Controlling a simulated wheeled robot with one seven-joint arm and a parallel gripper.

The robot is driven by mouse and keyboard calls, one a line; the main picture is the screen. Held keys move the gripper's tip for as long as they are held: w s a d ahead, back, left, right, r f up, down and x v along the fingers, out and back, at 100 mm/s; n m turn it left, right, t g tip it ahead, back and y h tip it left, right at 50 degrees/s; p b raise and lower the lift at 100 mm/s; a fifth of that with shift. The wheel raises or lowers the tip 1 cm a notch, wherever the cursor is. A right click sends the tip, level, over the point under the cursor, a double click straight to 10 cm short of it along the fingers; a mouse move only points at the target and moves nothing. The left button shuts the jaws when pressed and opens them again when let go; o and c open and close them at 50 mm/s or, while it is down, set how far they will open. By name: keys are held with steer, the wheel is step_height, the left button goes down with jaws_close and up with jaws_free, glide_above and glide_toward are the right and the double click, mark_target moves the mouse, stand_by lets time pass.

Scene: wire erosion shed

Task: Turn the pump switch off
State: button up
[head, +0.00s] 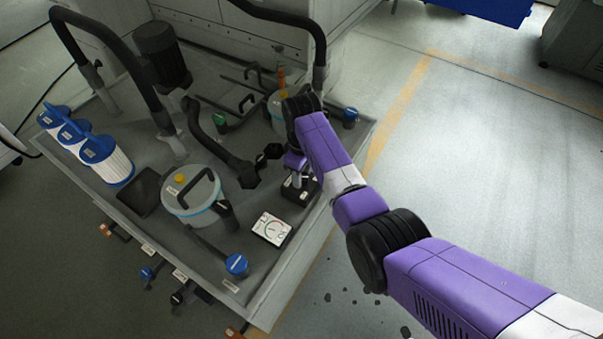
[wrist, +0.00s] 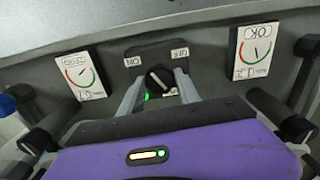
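The pump switch is a black rotary knob (wrist: 159,80) on a dark box. The box (head: 299,192) also shows in the head view, on the equipment tray's right side. An ON label (wrist: 133,61) is on the left of the box and an OFF label (wrist: 181,53) on the right, both upside down. A small green light (wrist: 147,97) is lit beside the knob. My gripper (wrist: 159,88) is open, its two grey fingers on either side of the knob. I cannot tell whether they touch it. In the head view my wrist largely hides the knob.
A dial gauge (head: 271,229) lies near the box; in the wrist view gauges stand left (wrist: 81,73) and right (wrist: 253,50) of it. A round canister (head: 190,190), black hoses (head: 215,140) and a blue-capped valve (head: 236,264) are nearby.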

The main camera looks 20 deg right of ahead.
jaws_close()
steer(key=shift+m, duration=0.3)
steer(key=m+p, duration=0.1)
steer(key=m, duration=0.4)
steer(key=shift+r+p, duration=0.1)
steer(key=shift+p, duration=0.25)
steer(key=m, duration=0.6)
steer(key=shift+w+p, duration=0.1)
steer(key=shift+p, duration=0.3)
steer(key=shift+m, duration=0.3)
steer(key=o, duration=1)
jaws_free()
